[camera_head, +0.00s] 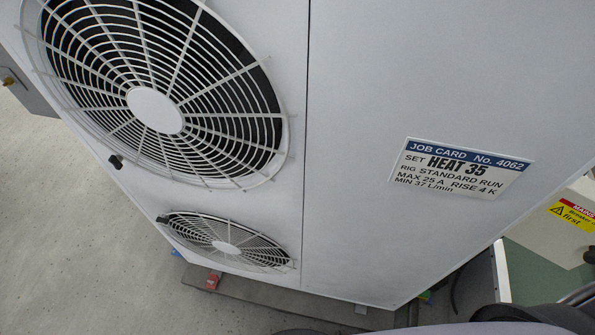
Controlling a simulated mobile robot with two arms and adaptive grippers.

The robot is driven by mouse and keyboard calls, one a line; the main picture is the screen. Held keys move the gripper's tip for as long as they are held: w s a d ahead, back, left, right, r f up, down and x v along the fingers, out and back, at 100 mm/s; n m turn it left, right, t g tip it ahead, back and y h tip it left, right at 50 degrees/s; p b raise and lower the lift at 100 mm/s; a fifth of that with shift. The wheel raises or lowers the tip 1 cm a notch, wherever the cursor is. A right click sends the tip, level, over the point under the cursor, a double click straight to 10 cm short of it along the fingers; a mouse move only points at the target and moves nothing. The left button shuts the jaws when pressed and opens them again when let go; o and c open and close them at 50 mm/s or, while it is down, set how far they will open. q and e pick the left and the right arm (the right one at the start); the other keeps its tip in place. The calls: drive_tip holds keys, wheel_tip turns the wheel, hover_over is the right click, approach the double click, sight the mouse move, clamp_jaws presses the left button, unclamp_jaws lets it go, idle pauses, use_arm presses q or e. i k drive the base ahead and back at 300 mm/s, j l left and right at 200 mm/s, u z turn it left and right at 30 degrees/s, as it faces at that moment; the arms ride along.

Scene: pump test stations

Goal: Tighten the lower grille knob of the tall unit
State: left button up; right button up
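The tall unit (352,120) is a pale grey cabinet that fills most of the head view and looks tilted in the picture. Its lower grille (228,243) is a round white fan guard near the bottom of the left part of the front. A small dark knob (163,219) sits at the upper left rim of this grille. How tight it is cannot be seen. The larger upper grille (154,108) has a similar dark knob (116,161) at its lower left rim. Neither gripper shows, and nothing touches the knobs.
A job card (460,168) reading HEAT 35 is on the right part of the front. Bare floor (85,235) lies to the left. A red block-like foot (213,281) is under the unit. A yellow and red warning label (574,214) is at the right. Dark rounded shapes edge the bottom.

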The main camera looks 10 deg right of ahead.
sight(164, 218)
drive_tip(key=u, duration=1.05)
